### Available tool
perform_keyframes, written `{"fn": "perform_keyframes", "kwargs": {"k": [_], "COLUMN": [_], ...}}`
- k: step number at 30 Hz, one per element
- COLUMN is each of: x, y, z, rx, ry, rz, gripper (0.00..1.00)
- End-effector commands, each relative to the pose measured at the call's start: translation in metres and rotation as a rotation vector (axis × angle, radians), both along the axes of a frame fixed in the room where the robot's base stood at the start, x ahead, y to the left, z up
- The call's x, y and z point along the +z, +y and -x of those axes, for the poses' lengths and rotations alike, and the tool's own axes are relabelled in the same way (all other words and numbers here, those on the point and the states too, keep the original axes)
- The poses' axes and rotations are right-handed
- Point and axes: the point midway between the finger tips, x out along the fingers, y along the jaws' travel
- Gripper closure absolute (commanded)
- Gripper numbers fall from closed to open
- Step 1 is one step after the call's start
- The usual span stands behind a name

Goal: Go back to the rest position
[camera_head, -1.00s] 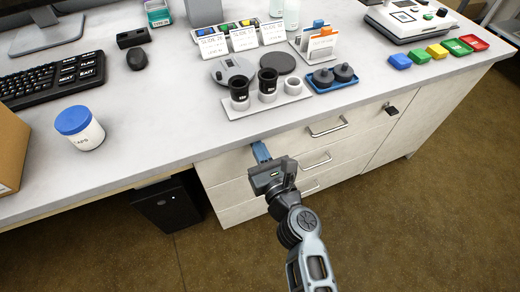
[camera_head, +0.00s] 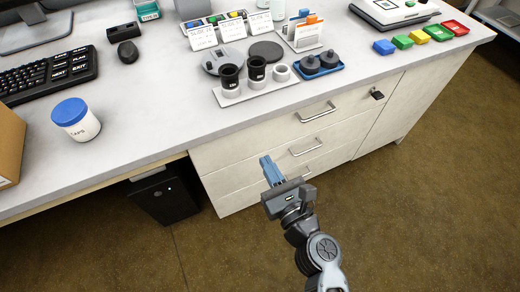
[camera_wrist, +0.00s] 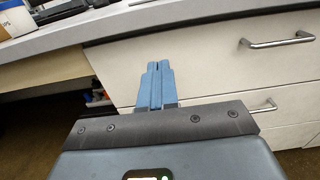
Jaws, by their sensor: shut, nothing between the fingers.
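My gripper (camera_head: 267,164) is in front of the white drawer cabinet (camera_head: 232,158), below the edge of the countertop. Its blue fingers are together with nothing between them. In the wrist view my gripper (camera_wrist: 158,68) points at the drawer fronts (camera_wrist: 205,65), with the fingers side by side and closed. I cannot tell from the pictures how far the fingertips are from the drawer fronts.
The countertop (camera_head: 150,95) holds a blue-lidded jar (camera_head: 76,119), a keyboard (camera_head: 45,72), a tray with two black objectives (camera_head: 257,72) and a blue tray (camera_head: 320,68). Drawer handles (camera_head: 316,112) stick out. A black computer case (camera_head: 163,196) stands under the desk. The brown floor (camera_head: 420,210) at right is clear.

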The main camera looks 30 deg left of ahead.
Motion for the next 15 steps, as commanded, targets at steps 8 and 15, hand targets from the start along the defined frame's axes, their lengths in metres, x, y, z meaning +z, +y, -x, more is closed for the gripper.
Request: {"fn": "perform_keyframes", "kwargs": {"k": [8,15], "x": [0.0,0.0], "y": [-0.025,-0.027], "z": [0.02,0.022], "rx": [0.0,0.001], "ry": [0.0,-0.001], "rz": [0.0,-0.001], "gripper": [1.0,1.0]}}
